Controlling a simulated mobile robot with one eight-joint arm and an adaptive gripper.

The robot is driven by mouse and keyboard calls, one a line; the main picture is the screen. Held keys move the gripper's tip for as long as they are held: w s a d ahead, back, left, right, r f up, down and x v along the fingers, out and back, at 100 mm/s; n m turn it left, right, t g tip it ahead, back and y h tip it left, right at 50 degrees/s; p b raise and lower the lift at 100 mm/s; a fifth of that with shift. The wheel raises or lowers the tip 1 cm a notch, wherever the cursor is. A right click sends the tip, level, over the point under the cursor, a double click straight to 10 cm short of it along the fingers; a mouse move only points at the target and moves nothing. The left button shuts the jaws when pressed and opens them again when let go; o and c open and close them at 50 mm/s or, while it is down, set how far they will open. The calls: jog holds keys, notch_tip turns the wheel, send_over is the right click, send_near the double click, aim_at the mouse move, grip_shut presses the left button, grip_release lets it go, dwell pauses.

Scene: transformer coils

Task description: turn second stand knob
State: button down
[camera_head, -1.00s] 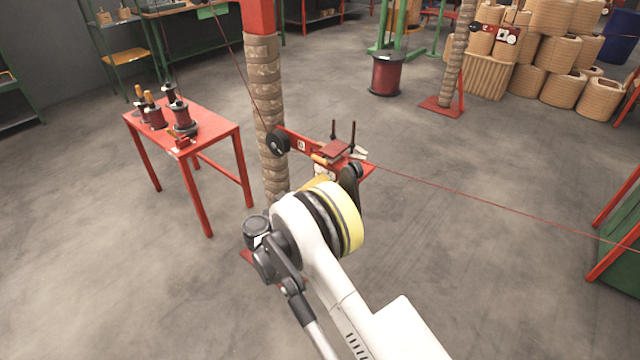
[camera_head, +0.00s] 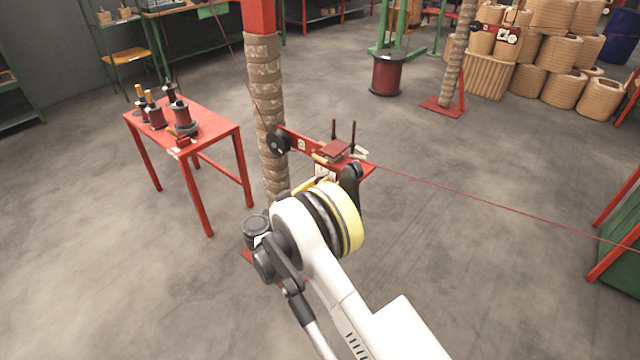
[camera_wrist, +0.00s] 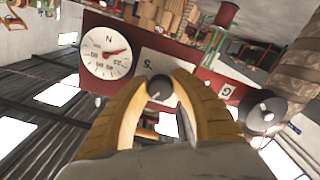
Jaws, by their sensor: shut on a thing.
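The stand is a red bracket (camera_head: 300,143) on a wrapped post (camera_head: 268,120) in the head view. In the head view my arm hides the knob and most of my gripper; only a bit of yellow finger (camera_head: 308,186) shows.
A white dial gauge (camera_wrist: 106,53) with a red needle sits left of the knob in the wrist view, and a dark pulley (camera_wrist: 262,112) at right. A red wire (camera_head: 480,200) runs right from the stand. A red table (camera_head: 215,133) with spools stands at left. Floor around is open.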

dwell(0.3)
jog(key=c, duration=1.4)
grip_release()
